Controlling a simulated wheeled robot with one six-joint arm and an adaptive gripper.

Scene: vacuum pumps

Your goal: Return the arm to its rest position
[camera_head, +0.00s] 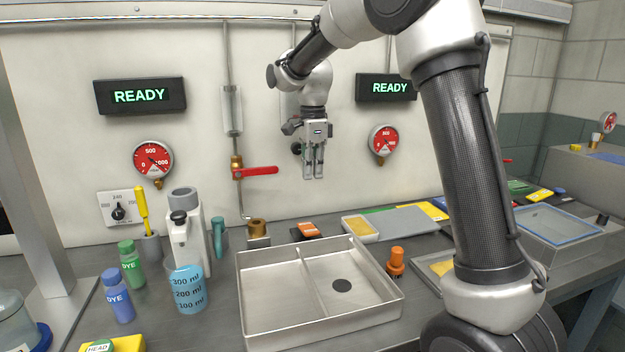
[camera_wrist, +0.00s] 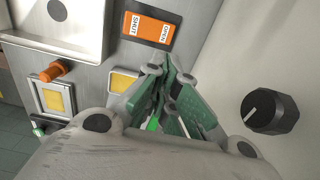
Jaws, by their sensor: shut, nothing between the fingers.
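My arm reaches up from the right and bends across the upper middle of the head view. My gripper (camera_head: 314,176) points down in front of the white back panel, above the bench and behind the metal tray. Its fingers are shut with nothing between them. In the wrist view, my gripper (camera_wrist: 180,125) shows green finger pads close together above the grey bench. An orange-and-white OPEN/SHUT label (camera_wrist: 149,27) lies below it, and a black knob (camera_wrist: 268,112) is on the panel to the right.
A divided metal tray (camera_head: 318,318) stands mid-bench. A red-handled valve (camera_head: 256,172) sits on the panel left of my gripper. An orange-capped bottle (camera_head: 395,262) stands right of the tray.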

